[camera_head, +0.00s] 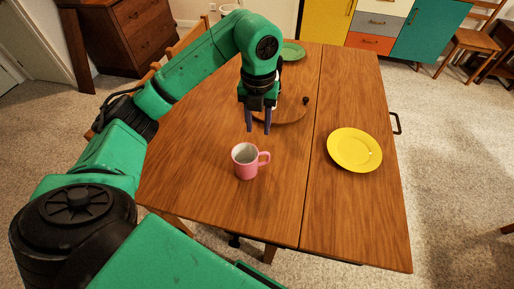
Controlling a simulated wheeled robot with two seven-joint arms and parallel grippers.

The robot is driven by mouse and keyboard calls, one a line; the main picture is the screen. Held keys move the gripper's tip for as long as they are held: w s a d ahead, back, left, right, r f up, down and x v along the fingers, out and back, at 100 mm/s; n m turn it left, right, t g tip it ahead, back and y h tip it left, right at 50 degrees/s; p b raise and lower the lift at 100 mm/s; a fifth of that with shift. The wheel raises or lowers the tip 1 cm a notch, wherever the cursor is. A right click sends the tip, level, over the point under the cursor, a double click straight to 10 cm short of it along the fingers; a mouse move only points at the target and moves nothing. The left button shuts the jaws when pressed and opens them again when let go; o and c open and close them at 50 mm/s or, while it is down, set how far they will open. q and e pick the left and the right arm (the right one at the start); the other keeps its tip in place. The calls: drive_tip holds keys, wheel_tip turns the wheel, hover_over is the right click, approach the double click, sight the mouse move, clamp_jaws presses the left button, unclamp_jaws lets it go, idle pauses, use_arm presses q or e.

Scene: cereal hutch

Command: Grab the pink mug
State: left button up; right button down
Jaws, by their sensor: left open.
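The pink mug (243,165) stands upright on the wooden table, left of the table's seam, with its handle pointing right. Its inside looks pale. My left gripper (258,127) hangs above and behind the mug in the picture, with its two fingers pointing down. The fingers are apart with nothing between them, and they do not touch the mug. My right gripper is not in view.
A yellow plate (354,150) lies on the right part of the table (350,220). A green plate (292,51) is at the far end. Chairs and cabinets stand beyond.

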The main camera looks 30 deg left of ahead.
sight(257, 159)
use_arm(q)
wheel_tip(257, 159, down, 2)
drive_tip(key=shift+f, duration=0.1)
drive_tip(key=f+p, duration=0.1)
drive_tip(key=f, duration=0.6)
drive_tip(key=s+f+p, duration=0.1)
drive_tip(key=f, duration=0.3)
drive_tip(key=shift+s+d+f+p, duration=0.1)
drive_tip(key=shift+d+f+p, duration=0.05)
drive_tip(key=shift+f+p, duration=0.2)
clamp_jaws()
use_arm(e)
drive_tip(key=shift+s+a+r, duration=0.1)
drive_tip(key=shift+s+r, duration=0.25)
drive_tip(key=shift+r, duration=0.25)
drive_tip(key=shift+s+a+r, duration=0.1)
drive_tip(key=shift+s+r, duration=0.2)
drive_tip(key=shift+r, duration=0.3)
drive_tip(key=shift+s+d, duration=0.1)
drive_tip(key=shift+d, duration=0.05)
